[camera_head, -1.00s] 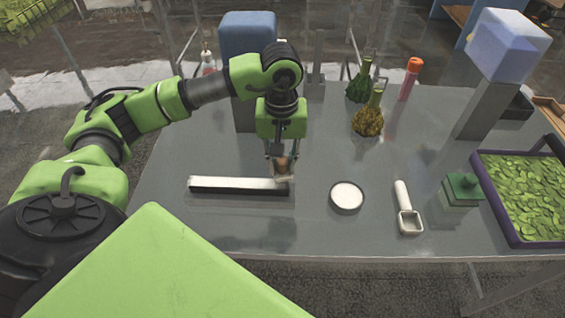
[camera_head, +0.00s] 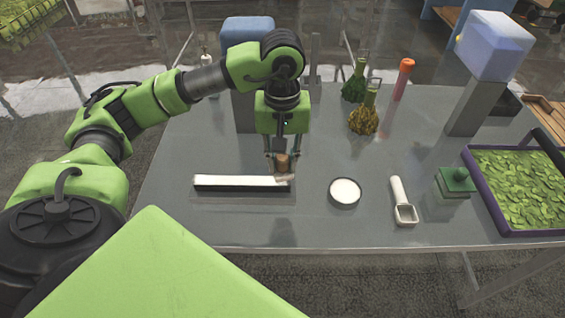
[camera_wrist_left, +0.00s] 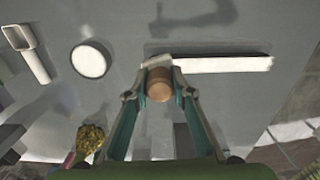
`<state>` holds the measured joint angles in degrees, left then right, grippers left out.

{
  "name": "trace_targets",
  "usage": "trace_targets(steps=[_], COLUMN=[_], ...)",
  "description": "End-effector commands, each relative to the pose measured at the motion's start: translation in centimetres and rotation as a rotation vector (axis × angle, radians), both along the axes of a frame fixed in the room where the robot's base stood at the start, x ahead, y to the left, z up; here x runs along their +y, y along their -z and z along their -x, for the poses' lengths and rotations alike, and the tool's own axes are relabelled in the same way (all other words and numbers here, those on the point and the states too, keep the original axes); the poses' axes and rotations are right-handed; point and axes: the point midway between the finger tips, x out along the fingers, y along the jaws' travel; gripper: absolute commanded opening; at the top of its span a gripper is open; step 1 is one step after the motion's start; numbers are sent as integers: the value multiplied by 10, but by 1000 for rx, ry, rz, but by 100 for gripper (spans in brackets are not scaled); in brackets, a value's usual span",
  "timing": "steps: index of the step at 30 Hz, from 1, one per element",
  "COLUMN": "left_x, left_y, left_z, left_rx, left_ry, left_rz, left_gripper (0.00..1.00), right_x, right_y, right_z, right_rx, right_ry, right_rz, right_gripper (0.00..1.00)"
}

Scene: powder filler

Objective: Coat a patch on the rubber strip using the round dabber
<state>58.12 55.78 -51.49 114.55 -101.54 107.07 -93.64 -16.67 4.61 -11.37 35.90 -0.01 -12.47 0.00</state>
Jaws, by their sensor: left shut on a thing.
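My left gripper (camera_head: 282,160) is shut on the round dabber (camera_head: 282,165), which has a brown handle and a pale pad below. The dabber is roughly upright at the right end of the rubber strip (camera_head: 235,181). The strip is long, with a white-looking top and a dark front side. In the left wrist view, the dabber's handle (camera_wrist_left: 159,86) is between the fingers, and its pad overlaps the left end of the strip (camera_wrist_left: 225,64). I cannot tell whether the pad touches the strip. My right gripper is not in view.
A round dish of white powder (camera_head: 345,191) stands right of the strip. Beyond it are a white scoop (camera_head: 402,200), a green-topped block (camera_head: 455,182) and a purple-rimmed leaf tray (camera_head: 475,187). Bottles and a yellow-green tufted object (camera_head: 363,121) stand behind. The table's front is clear.

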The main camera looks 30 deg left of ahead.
Motion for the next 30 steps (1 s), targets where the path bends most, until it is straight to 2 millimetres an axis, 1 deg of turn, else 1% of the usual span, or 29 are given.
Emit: trace_targets(steps=[1,3,6,10,14,26,28,30], left_x=[-1,-1,-2,-2,-2,-3,-5,-15], left_y=[-8,-14,-23,-29,-29,-29,-26,-20], left_z=[0,1,2,3,4,4,5,10], left_rx=[-1,-3,-3,-1,-1,-1,-1,-2], left_ry=[-1,-4,-6,-9,-10,-10,7,68], left_rz=[0,0,0,0,1,1,1,1], left_gripper=[2,2,2,2,2,2,2,2], right_x=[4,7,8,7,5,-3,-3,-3], right_y=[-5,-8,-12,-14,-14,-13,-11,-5], right_z=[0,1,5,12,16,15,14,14], right_rx=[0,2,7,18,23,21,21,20], right_ry=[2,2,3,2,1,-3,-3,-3], right_rz=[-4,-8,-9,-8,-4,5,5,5], right_gripper=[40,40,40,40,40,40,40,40])
